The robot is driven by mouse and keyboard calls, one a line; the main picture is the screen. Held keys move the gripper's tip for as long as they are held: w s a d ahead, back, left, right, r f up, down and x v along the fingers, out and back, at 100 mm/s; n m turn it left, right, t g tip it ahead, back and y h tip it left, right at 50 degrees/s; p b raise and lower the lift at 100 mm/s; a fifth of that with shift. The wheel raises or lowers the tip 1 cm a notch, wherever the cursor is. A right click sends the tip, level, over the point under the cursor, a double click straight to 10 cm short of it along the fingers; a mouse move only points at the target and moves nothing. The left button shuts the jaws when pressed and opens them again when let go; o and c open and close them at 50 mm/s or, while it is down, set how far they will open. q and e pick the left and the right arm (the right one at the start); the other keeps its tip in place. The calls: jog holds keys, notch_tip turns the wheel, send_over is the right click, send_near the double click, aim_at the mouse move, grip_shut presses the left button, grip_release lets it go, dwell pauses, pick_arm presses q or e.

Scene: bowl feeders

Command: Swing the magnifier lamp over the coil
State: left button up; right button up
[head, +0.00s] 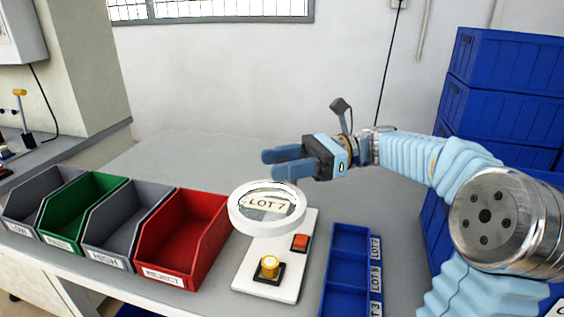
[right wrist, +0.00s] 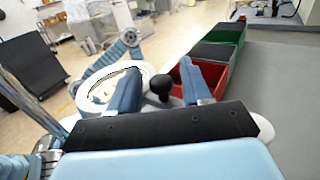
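The magnifier lamp's white ring head (head: 235,217) stands over the far end of a white base plate (head: 262,289); a "LOT 7" label shows through its lens. In the right wrist view the white ring (right wrist: 75,112) is behind the left-hand finger. A dark knob (right wrist: 160,86) appears between the fingers, apart from both as far as I can see. My right gripper (head: 270,164) is open, just beyond the ring in the head view; its fingers also show in the right wrist view (right wrist: 160,90). I cannot pick out a coil for certain. My left gripper is out of view.
A yellow button (head: 269,264) and a red square piece (head: 300,242) sit on the plate. Grey, green and red bins (head: 184,232) line the left. A blue compartment tray (head: 345,285) lies right of the plate; blue crates (head: 508,65) are stacked behind. The back table is clear.

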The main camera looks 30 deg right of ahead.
jog(key=v, duration=0.7)
jog(key=shift+d, duration=0.25)
dwell(0.4)
